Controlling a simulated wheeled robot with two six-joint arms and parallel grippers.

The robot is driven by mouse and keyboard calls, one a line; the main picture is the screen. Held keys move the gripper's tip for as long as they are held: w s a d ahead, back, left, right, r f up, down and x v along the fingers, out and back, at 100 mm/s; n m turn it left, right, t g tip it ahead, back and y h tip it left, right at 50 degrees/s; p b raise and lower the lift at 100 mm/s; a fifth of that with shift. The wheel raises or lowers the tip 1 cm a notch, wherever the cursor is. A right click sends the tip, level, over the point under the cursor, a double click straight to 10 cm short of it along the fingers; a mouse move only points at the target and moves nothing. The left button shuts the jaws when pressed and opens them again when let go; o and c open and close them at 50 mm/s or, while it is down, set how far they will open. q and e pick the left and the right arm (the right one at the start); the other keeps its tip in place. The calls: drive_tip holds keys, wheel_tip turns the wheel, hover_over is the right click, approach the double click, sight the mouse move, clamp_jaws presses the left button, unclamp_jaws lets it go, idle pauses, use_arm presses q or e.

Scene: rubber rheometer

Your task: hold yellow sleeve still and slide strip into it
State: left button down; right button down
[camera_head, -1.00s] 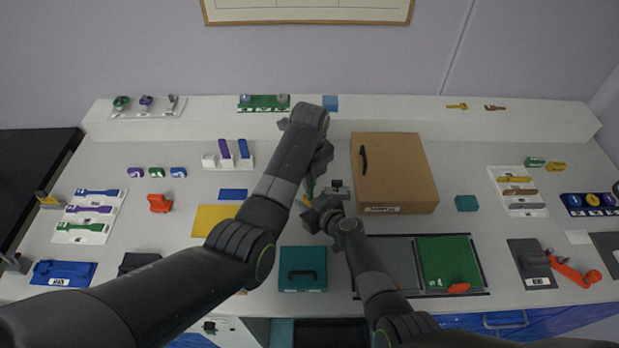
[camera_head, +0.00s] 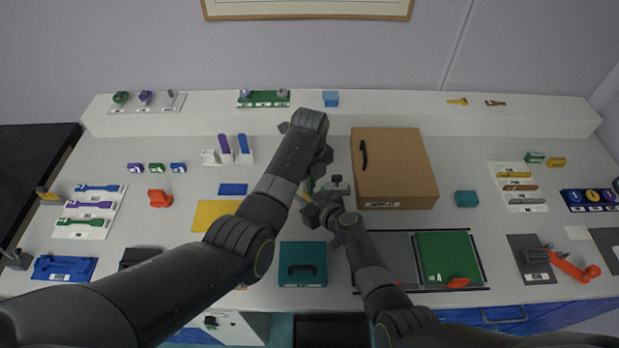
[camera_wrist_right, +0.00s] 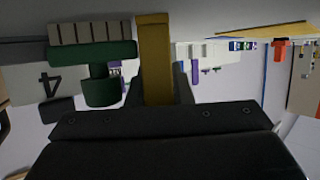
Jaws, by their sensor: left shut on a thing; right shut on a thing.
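My right gripper (camera_head: 311,206) is at the middle of the bench, its fingertips small in the head view. In the right wrist view it is shut on a yellow upright bar, the yellow sleeve (camera_wrist_right: 154,60). My left gripper (camera_head: 317,178) hangs just above and beyond it, its fingers largely hidden by my left arm. A thin green piece, seemingly the strip (camera_head: 310,187), shows at its tips, close to the sleeve. Whether strip and sleeve touch or overlap cannot be told. A green part with a grey ribbed top (camera_wrist_right: 93,52) stands left of the sleeve in the wrist view.
A grey device (camera_head: 338,186) stands close to the right of the grippers. A brown box (camera_head: 398,170) is behind right, a teal case (camera_head: 303,267) in front. A yellow mat (camera_head: 212,215) and white strip racks (camera_head: 108,227) lie left. A green mat (camera_head: 447,255) lies right.

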use_arm(q)
drive_tip(key=shift+f, duration=1)
drive_tip(key=c, duration=1.5)
unclamp_jaws()
wheel_tip(320, 180, up, 12)
drive_tip(key=shift+f, duration=0.1)
use_arm(e)
drive_tip(key=c, duration=1.2)
unclamp_jaws()
